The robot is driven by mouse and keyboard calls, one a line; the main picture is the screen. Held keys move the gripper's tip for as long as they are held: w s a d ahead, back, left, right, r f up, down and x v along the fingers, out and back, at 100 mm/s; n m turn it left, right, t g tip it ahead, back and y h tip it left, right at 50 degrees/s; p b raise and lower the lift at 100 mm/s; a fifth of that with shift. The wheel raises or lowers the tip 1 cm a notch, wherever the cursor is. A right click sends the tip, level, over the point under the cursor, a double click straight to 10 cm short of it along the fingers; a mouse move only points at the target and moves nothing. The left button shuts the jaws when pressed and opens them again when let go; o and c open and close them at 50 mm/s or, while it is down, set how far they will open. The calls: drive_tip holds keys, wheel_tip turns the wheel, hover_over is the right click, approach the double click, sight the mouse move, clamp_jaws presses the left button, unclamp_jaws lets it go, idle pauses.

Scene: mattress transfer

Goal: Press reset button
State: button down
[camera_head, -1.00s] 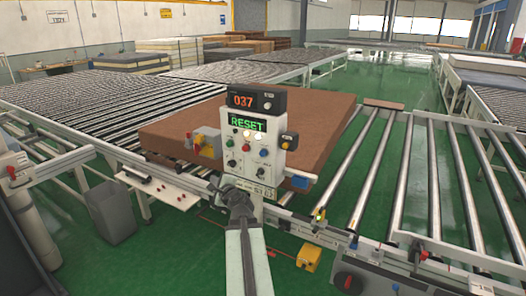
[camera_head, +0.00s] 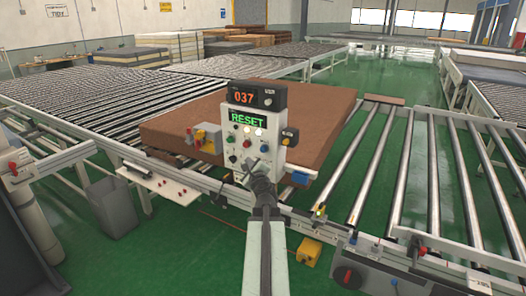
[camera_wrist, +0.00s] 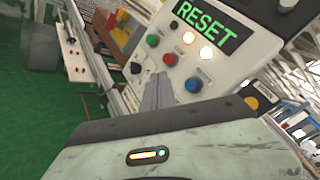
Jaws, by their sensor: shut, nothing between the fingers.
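The white control panel (camera_head: 241,157) stands upright with a lit green RESET display (camera_head: 248,118) and a unit reading 037 on top. In the wrist view the RESET display (camera_wrist: 207,23) shows above a green button (camera_wrist: 153,41), a red button (camera_wrist: 169,59), two lit white buttons (camera_wrist: 206,53), a blue button (camera_wrist: 193,85) and black knobs. No label marks which one is the reset button. My gripper (camera_wrist: 158,82) is shut and empty, its fingertips in front of the panel's lower part, below the red button. In the head view my gripper (camera_head: 262,172) covers part of the panel's lower right. Contact cannot be told.
A brown mattress (camera_head: 190,120) lies on the rollers behind the panel. Conveyor rails and a yellow pedal box (camera_head: 309,251) are close by on the green floor.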

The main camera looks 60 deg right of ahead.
sight(261, 150)
drive_tip(key=d, duration=0.7)
drive_tip(key=shift+d, duration=0.15)
drive_tip(key=shift+d, duration=0.1)
idle(1.6)
drive_tip(key=shift+d, duration=0.3)
drive_tip(key=shift+d, duration=0.9)
idle(0.8)
drive_tip(key=shift+a, duration=1.3)
